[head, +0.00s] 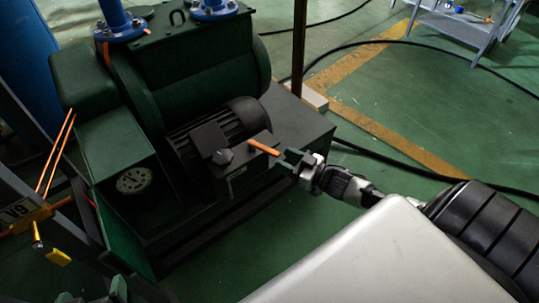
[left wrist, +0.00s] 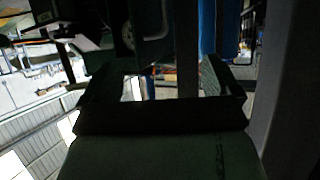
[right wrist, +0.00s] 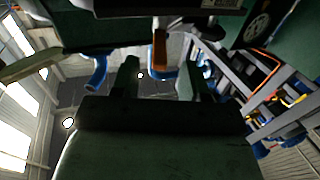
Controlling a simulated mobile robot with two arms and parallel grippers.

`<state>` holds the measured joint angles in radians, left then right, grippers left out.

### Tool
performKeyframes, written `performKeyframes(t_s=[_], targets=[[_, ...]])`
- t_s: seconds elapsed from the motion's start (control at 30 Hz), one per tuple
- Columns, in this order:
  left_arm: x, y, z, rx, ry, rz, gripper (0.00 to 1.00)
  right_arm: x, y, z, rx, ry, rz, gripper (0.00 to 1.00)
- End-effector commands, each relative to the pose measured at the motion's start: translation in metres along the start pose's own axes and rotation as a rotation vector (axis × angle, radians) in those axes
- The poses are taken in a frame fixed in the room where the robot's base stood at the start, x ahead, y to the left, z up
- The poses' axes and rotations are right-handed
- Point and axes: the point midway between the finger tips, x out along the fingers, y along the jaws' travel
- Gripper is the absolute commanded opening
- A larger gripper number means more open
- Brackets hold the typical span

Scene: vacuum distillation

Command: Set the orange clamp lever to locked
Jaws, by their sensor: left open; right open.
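The orange clamp lever (head: 264,147) sticks out to the right from a dark box with a round knob (head: 222,156), beside the motor on the green machine. My right gripper (head: 290,163) is open just right of the lever's free end. In the right wrist view the orange lever (right wrist: 160,52) appears between the two spread fingers (right wrist: 159,76), beyond their tips; I cannot tell whether they touch it. My left gripper (head: 96,298) is at the bottom left edge, partly cut off; its fingers are spread and empty in the left wrist view (left wrist: 173,82).
The green machine (head: 206,75) with its dark base fills the left. A brown post (head: 298,45) rises behind. Green floor with black cables (head: 470,75) lies open at the right.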

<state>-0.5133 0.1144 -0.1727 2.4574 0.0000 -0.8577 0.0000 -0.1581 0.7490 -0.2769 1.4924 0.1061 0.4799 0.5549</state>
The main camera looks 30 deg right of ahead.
Motion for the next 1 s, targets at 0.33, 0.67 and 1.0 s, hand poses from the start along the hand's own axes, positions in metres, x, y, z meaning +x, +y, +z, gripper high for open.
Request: performKeyframes(t_s=[0.33,0.67,1.0], targets=[[0.004,0.007,-0.039,-0.001,0.296,0.017,0.92,0.047,0.001,0.002,0.0,0.0,0.002,0.45],[0.003,0.008,-0.048,-0.001,0.353,0.021,0.92,0.055,0.0,0.001,0.001,-0.002,0.001,0.45],[0.003,0.008,-0.048,-0.001,0.351,0.02,0.92,0.054,0.0,0.001,0.0,-0.002,0.001,0.09]])
